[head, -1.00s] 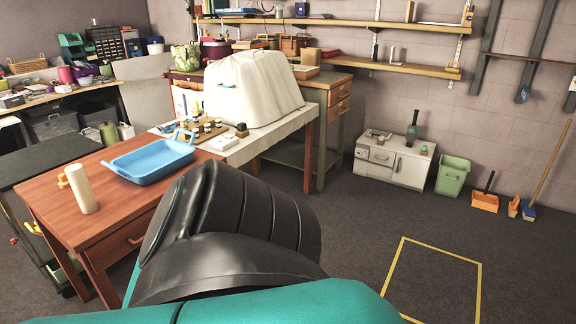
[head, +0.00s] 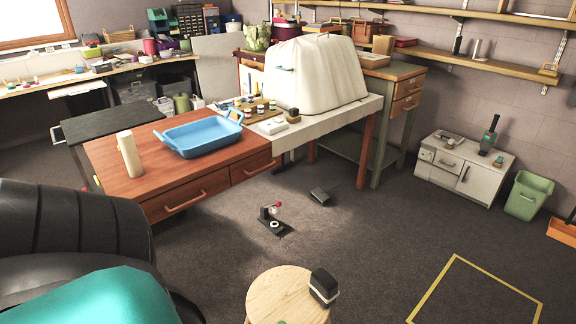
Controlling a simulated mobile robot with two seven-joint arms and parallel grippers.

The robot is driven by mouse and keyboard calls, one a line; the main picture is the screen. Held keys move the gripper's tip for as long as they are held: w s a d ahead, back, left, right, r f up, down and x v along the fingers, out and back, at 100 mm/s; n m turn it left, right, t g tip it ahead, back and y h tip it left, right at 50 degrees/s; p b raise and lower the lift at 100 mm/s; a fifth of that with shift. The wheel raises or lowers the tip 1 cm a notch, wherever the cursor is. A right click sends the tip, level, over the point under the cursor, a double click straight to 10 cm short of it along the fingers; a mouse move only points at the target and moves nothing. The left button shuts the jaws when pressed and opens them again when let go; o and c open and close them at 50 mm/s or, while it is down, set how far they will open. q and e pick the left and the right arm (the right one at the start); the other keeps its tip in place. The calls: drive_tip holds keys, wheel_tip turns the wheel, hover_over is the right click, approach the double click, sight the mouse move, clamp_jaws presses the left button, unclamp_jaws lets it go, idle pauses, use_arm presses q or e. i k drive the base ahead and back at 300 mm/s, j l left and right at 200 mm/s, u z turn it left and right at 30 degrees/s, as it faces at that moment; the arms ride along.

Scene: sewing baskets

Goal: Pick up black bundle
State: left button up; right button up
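A small black block-like bundle with a pale band (head: 323,286) sits on the right edge of a round wooden stool (head: 275,297) at the bottom centre of the head view. It looks like the black bundle, but I cannot be sure of its material. Neither of my grippers is in view. Only the black and teal links of my arm fill the lower left corner. Nothing of mine touches the stool or the bundle in this view. The lower part of the stool is cut off by the frame edge.
A wooden desk (head: 178,190) with a blue basket (head: 201,138) and a cream cylinder (head: 130,154) stands behind the stool. Floor right of the stool is clear up to a yellow outline.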

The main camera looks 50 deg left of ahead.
sight(323, 287)
drive_tip(key=i+u, duration=0.1)
drive_tip(key=u, duration=0.35)
drive_tip(key=i+l+u, duration=0.1)
drive_tip(key=u, duration=0.4)
drive_tip(key=i+l+u, duration=0.1)
drive_tip(key=u, duration=0.35)
drive_tip(key=l, duration=0.1)
